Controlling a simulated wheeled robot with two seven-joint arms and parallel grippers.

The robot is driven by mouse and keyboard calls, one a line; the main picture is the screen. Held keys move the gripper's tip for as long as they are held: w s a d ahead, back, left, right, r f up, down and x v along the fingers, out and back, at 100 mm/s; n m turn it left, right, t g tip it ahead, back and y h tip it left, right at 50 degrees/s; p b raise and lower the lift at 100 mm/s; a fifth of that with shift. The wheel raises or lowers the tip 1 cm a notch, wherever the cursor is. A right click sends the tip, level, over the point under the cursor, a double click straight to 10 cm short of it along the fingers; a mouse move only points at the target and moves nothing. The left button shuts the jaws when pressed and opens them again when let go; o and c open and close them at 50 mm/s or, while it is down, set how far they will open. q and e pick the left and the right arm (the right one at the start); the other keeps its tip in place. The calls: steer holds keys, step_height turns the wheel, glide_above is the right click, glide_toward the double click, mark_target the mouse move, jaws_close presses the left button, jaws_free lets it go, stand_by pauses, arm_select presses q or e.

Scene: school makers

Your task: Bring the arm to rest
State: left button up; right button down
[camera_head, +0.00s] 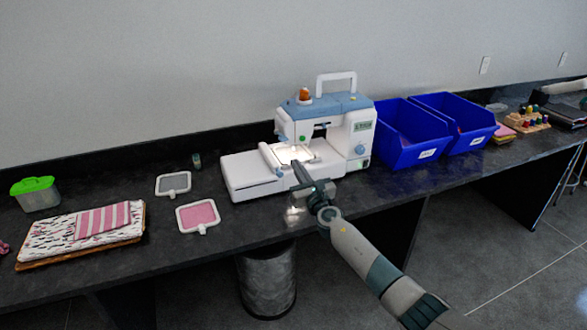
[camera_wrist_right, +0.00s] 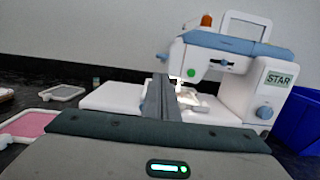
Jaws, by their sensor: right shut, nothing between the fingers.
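My right arm reaches in from the lower right in the head view. My right gripper (camera_head: 299,170) is shut and empty, in front of the sewing machine's bed. In the right wrist view its fingers (camera_wrist_right: 164,95) are together and point toward the machine. The white and blue sewing machine (camera_head: 340,130) stands on the dark bench, its lamp lit; it also shows in the right wrist view (camera_wrist_right: 222,45). Whether the fingers touch the machine cannot be told. My left gripper is not in view.
Hoops with pink (camera_head: 198,216) and grey (camera_head: 173,184) fabric lie left of the machine. Further left are folded cloth (camera_head: 60,238) on a board and a green-lidded box (camera_head: 38,195). Blue bins (camera_head: 408,150) stand right. A bin (camera_head: 268,285) stands below the bench (camera_head: 240,225).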

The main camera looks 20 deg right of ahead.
steer(key=shift+w+d+f, duration=0.15)
steer(key=shift+f, duration=0.05)
stand_by(0.3)
